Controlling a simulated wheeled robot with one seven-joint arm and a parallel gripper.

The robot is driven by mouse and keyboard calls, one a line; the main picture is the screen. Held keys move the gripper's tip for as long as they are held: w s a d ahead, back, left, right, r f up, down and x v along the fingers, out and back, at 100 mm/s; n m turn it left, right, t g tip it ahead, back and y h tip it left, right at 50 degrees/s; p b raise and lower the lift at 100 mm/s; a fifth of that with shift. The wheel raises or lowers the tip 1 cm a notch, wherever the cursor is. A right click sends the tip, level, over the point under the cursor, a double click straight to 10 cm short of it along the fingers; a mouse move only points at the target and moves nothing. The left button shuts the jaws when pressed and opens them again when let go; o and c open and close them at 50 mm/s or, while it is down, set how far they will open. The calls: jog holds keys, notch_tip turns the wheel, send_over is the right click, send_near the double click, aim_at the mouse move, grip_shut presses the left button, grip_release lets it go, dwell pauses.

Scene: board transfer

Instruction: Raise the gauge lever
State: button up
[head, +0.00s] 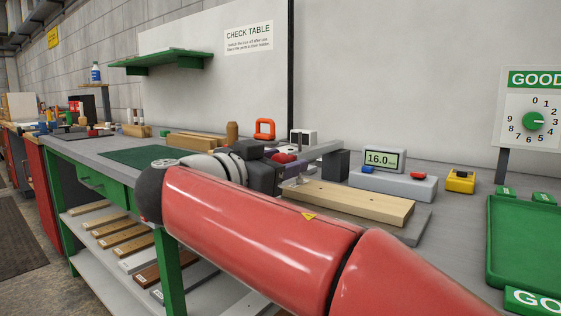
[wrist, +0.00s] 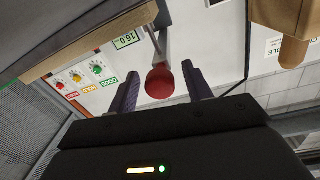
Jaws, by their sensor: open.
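The gauge's red lever knob (head: 283,158) shows in the head view at the end of a grey arm (head: 322,151). In the wrist view the round red knob (wrist: 160,84) sits between the two fingers of my gripper (wrist: 160,72). The fingers are open, with a visible gap on each side of the knob. A pale wooden board (head: 350,203) lies flat at the gauge; its edge also shows in the wrist view (wrist: 88,42). The gauge display (head: 381,160) reads 16.0. My forearm hides part of the bench.
A yellow box (head: 460,181) stands right of the display. A green tray (head: 525,245) and a dial sign (head: 533,120) are at the far right. An orange clamp-like piece (head: 264,129) and wooden blocks (head: 203,142) stand behind my gripper. A green mat (head: 150,158) lies to the left.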

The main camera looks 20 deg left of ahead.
grip_shut()
dwell(0.3)
